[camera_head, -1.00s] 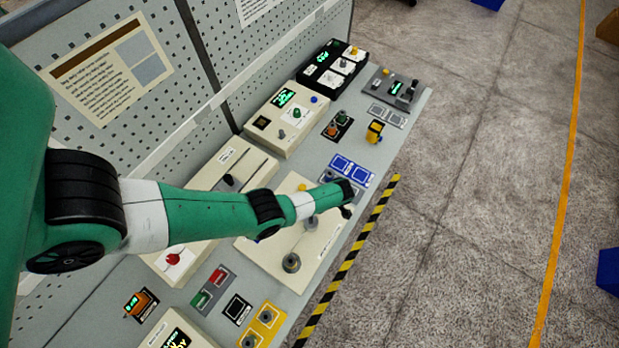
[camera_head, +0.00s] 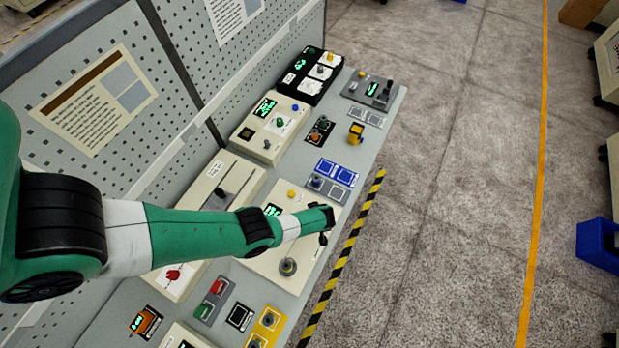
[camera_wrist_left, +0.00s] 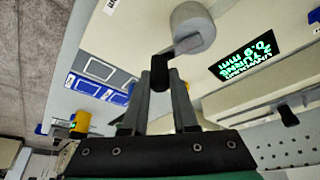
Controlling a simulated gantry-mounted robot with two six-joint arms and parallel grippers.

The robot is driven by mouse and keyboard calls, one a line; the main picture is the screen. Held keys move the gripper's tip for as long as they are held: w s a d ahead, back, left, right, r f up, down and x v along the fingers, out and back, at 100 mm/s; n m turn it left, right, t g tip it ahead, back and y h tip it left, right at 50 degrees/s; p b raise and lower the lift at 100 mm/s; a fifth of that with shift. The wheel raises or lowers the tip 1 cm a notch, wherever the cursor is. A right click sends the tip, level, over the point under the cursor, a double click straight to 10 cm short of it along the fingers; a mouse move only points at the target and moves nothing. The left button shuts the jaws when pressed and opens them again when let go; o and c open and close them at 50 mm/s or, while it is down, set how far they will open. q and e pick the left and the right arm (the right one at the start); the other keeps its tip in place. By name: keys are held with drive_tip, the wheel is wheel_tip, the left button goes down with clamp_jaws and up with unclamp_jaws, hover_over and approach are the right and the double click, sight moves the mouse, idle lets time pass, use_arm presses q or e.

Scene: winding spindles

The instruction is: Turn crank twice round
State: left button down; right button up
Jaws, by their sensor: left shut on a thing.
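The crank shows in the left wrist view as a round grey hub (camera_wrist_left: 193,28) with a short dark arm and a black handle (camera_wrist_left: 159,72). My left gripper (camera_wrist_left: 161,84) is shut on that handle, with one finger on each side of it. In the head view my left gripper (camera_head: 326,222) is over the right edge of the cream winding panel (camera_head: 262,266), and my arm hides the crank hub. A green display (camera_wrist_left: 248,60) beside the hub carries lit text, upside down in the wrist view. My right gripper is in neither view.
A grey round knob or spindle (camera_head: 288,267) stands on the same panel, nearer me. A yellow button (camera_head: 291,194) and blue cards (camera_head: 337,172) lie beyond my arm. Other control boxes fill the bench. A striped edge (camera_head: 342,265) borders it, with open floor at the right.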

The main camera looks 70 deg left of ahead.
use_arm(q)
drive_tip(key=shift+w+d+m, duration=0.1)
drive_tip(key=shift+d+m, duration=0.1)
drive_tip(key=shift+m, duration=0.3)
drive_tip(key=c, duration=0.7)
unclamp_jaws()
drive_tip(key=shift+d, duration=0.1)
